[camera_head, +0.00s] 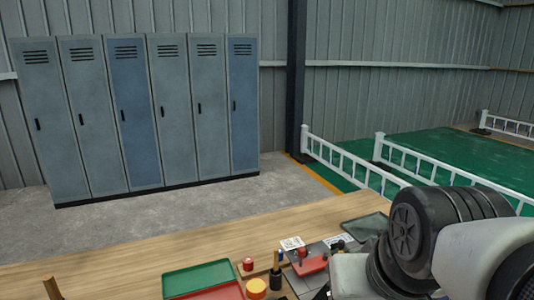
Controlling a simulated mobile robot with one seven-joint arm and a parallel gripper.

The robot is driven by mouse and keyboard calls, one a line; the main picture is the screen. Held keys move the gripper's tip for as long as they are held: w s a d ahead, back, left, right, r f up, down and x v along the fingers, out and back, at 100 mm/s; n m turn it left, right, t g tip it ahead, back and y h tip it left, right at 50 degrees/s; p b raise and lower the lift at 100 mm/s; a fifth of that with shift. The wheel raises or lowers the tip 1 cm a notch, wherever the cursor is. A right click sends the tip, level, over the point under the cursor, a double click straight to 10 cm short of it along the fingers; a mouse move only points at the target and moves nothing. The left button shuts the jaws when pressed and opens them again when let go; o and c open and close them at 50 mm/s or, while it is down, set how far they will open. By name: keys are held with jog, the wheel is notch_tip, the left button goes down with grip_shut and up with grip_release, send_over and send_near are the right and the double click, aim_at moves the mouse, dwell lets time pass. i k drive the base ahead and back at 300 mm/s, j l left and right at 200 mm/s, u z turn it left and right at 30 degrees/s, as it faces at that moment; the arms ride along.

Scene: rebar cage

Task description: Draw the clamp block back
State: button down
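I cannot make out for sure which thing is the clamp block. A red part (312,265) lies on a grey plate (318,250) on the wooden bench, at the bottom of the view, and may belong to it. My arm fills the lower right and covers what lies behind it. My gripper is not in view, so its place and whether it holds anything are hidden.
On the bench (130,265) are a green tray (199,279), a red tray (222,292), a yellow round piece (257,287), a small red item (248,264) and a dark-handled tool (276,262). A dark tray (367,225) lies near my arm. The bench's left is mostly clear.

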aim_at(342, 243)
jog(key=k+l+z, duration=0.1)
jog(key=z, duration=0.15)
jog(key=i+l+z, duration=0.2)
jog(key=l+z, duration=0.15)
jog(key=i+l+z, duration=0.3)
jog(key=k+l, duration=0.05)
jog(key=k, duration=0.05)
